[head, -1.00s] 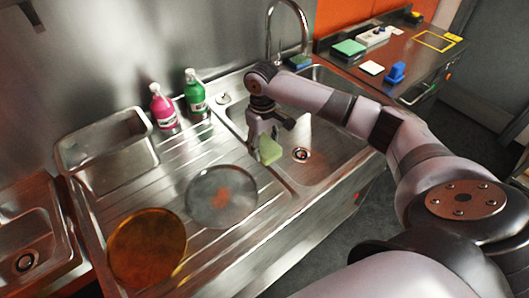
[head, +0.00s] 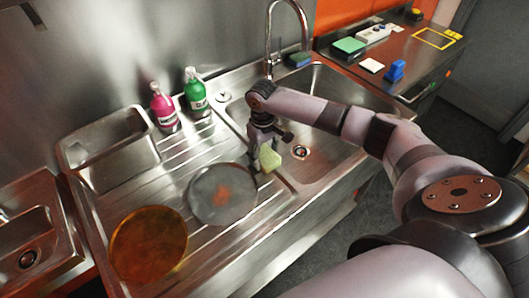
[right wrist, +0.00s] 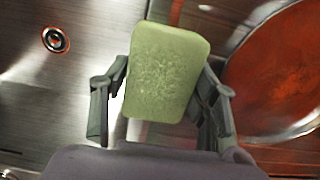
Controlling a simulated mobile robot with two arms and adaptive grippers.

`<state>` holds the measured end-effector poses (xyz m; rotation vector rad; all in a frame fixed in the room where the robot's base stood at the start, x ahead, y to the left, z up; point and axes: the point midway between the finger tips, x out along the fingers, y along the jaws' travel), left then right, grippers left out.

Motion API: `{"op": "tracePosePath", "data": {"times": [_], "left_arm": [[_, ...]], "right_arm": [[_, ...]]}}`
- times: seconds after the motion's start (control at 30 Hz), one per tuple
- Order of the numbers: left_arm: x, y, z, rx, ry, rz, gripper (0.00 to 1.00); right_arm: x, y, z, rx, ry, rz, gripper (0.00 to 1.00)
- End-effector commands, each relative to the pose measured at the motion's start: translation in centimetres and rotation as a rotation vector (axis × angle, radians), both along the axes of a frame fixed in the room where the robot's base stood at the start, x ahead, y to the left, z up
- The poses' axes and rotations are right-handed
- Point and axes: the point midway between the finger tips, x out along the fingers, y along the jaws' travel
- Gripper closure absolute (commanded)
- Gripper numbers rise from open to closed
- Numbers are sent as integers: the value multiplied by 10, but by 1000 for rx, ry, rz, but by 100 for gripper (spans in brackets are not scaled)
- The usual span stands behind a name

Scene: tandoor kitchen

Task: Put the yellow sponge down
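The yellow sponge (head: 270,158) looks pale yellow-green. My right gripper (head: 268,150) is shut on it, low over the edge between the sink basin and the ribbed drainboard. In the right wrist view the sponge (right wrist: 167,72) sits tilted between the two fingers of my right gripper (right wrist: 163,95), against its side edges. I cannot tell whether its underside touches the steel. My left gripper is not in view.
A round plate (head: 207,208) with a reddish patch lies close left of the sponge, and an amber plate (head: 148,243) lies further left. Pink (head: 163,109) and green (head: 196,96) bottles stand behind. The sink basin (head: 330,150) opens to the right.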

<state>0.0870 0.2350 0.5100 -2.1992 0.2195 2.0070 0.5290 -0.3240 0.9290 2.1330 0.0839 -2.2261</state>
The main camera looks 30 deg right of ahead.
Motion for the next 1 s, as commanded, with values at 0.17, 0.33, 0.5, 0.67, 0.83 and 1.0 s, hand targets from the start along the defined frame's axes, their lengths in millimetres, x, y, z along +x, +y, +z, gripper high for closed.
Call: {"op": "tracePosePath", "data": {"times": [0.17, 0.33, 0.5, 0.67, 0.83, 1.0], "left_arm": [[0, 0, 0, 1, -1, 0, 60], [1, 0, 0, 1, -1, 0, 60], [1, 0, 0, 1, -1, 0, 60], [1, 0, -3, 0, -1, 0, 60], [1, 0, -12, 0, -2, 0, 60], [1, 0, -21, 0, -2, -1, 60]], "right_arm": [[0, 0, 0, 0, 0, 0, 31], [0, 0, 0, 0, 0, 0, 27], [0, 0, 1, -1, -1, -1, 27], [1, -1, 10, -2, -4, -1, 27], [3, 0, 41, 0, -6, 0, 27], [5, 0, 79, 0, -6, 0, 27]]}}
